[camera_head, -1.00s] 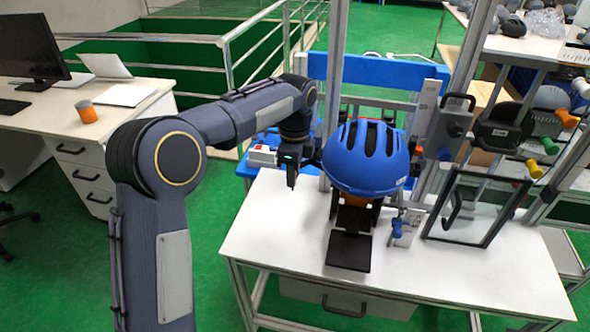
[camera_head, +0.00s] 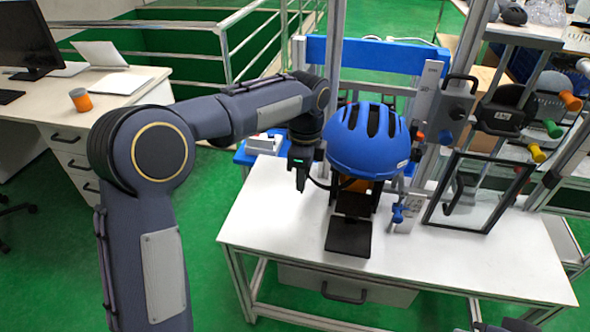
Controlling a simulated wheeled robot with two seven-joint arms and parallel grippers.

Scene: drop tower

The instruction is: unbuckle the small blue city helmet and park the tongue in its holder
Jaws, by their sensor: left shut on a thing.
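The blue helmet (camera_head: 367,142) sits on a dark stand with an orange-brown part at the middle of the white workbench. My left gripper (camera_head: 301,182) is just left of the helmet, pointing down above the bench. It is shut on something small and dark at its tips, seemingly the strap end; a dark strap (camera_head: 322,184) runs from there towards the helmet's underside. The buckle and tongue are too small to make out. A black plate (camera_head: 348,237) lies in front of the stand. A grey block with a blue part (camera_head: 399,213) stands right of it; I cannot tell whether it is the holder.
A framed glass panel (camera_head: 478,192) stands on the right of the white bench (camera_head: 290,228). Metal posts and a blue beam (camera_head: 375,56) rise behind the helmet. Coloured knobs hang at the far right. The bench's front left is clear.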

